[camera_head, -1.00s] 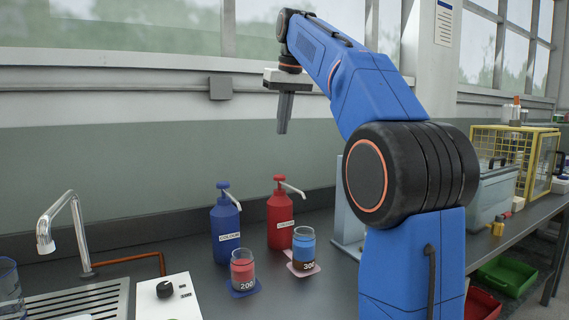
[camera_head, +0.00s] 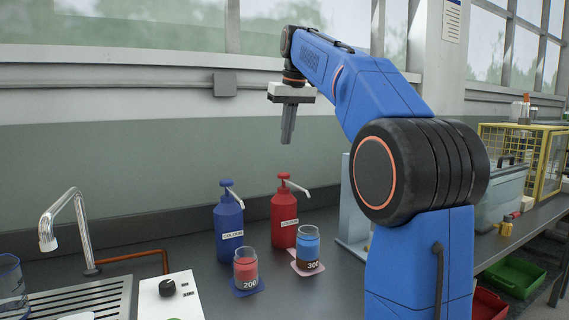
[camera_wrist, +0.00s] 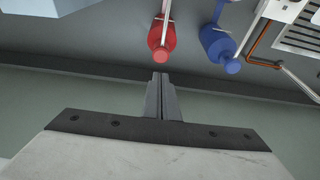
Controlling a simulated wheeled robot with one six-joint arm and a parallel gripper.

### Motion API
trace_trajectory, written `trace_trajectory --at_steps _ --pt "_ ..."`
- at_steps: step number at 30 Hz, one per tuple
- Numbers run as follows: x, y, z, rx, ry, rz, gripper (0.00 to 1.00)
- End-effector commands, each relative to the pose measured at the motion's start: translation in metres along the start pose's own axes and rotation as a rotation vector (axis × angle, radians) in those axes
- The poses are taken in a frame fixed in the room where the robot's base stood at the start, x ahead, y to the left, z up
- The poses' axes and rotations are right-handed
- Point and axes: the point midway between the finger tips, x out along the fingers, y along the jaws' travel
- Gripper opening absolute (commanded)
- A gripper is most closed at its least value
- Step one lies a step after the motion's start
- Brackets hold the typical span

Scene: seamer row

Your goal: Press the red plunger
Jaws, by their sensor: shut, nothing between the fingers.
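The red plunger (camera_head: 283,176) is the round red top of a red pump bottle (camera_head: 284,222) with a pale spout, standing on the bench. In the wrist view the plunger (camera_wrist: 160,54) lies just beyond my fingertips. My gripper (camera_head: 287,141) is shut and empty, fingers pointing down, above the red bottle and apart from it. It also shows in the wrist view (camera_wrist: 160,76). A blue pump bottle (camera_head: 228,228) stands left of the red one, and shows in the wrist view (camera_wrist: 218,44).
A jar with red liquid (camera_head: 245,268) stands on a blue mat, and a jar with blue liquid (camera_head: 306,247) on a pink mat, in front of the bottles. A yellow cage (camera_head: 550,160) is at right.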

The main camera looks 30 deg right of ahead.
Motion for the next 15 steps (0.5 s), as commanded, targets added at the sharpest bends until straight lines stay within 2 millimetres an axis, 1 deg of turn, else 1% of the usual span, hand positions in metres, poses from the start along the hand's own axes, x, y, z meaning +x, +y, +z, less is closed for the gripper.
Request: trace_trajectory --at_steps 1,6,9,15 --pt "0.009 0.0 0.0 0.0 -0.002 0.0 0.0" --pt "0.04 0.0 0.001 0.0 -0.003 -0.001 0.0" --pt "0.055 0.0 0.002 0.0 -0.002 0.0 0.0" --pt "0.079 0.0 0.009 0.0 -0.001 0.0 0.0"
